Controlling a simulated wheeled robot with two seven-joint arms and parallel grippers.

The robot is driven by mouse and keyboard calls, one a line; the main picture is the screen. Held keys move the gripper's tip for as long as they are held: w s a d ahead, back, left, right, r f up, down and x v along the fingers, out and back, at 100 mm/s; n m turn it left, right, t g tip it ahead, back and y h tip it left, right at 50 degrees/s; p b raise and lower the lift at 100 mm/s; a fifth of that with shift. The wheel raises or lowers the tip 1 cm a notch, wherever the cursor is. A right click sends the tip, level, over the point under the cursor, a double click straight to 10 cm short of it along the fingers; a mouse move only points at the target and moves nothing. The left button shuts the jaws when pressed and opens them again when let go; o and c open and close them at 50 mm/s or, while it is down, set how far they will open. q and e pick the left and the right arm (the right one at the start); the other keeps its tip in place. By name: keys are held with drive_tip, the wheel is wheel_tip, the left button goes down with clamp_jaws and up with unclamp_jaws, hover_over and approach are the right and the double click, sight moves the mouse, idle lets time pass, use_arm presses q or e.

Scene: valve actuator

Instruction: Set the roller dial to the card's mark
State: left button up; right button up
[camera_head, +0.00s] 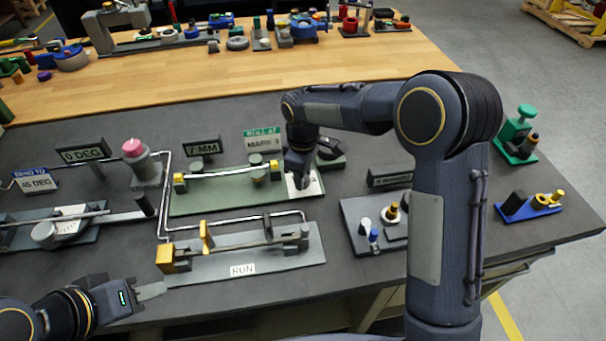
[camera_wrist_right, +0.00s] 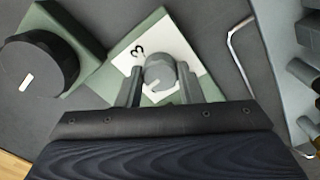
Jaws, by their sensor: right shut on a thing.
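The green card (camera_head: 262,139) reads what looks like "DIAL AT MARK 3". The roller dial is a round grey knob (camera_wrist_right: 160,72) on a white plate (camera_wrist_right: 185,45) with a "3" printed on it. A small pale line shows on the knob's lower part. My right gripper (camera_wrist_right: 160,90) has its fingers on both sides of the knob and is shut on it. In the head view the right gripper (camera_head: 300,182) hides most of the dial at the right end of the green roller base (camera_head: 225,202). My left gripper (camera_head: 152,290) is at lower left, away from the dial; its finger gap is not clear.
A black round knob on a green block (camera_wrist_right: 40,68) stands close beside the dial. A "7 MM" sign (camera_head: 203,147) stands behind the roller base. The grey "RUN" fixture (camera_head: 285,261) with a bent rod lies in front. A grey board with small knobs (camera_head: 365,240) is to the right.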

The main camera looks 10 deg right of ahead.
drive_tip(key=m, duration=0.4)
drive_tip(key=shift+m, duration=0.3)
drive_tip(key=m, duration=0.3)
drive_tip(key=shift+m, duration=0.4)
drive_tip(key=m, duration=0.3)
drive_tip(key=shift+r, duration=0.1)
drive_tip(key=shift+m, duration=2.2)
drive_tip(key=o, duration=1)
drive_tip(key=shift+c, duration=0.2)
